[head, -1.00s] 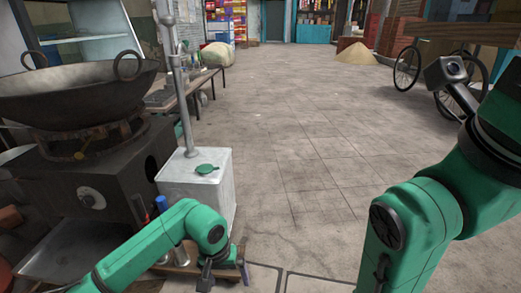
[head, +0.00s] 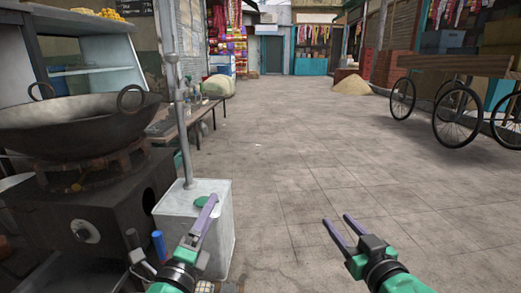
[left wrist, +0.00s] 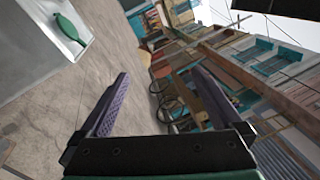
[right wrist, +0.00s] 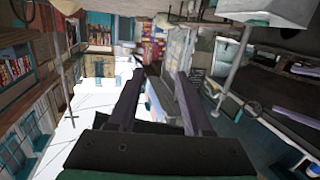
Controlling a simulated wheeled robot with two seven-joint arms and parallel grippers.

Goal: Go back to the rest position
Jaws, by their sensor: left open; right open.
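My right gripper (head: 338,230) is over bare floor at the lower right of centre in the head view. Its two fingers point forward, apart and empty, and also show in the right wrist view (right wrist: 157,95).
A large dark wok (head: 75,125) sits on a black stove (head: 95,205) at the left. The white box (head: 222,225) carries a metal pole (head: 183,120). A cart with wheels (head: 455,112) stands at the right. The paved floor (head: 300,150) ahead is clear.

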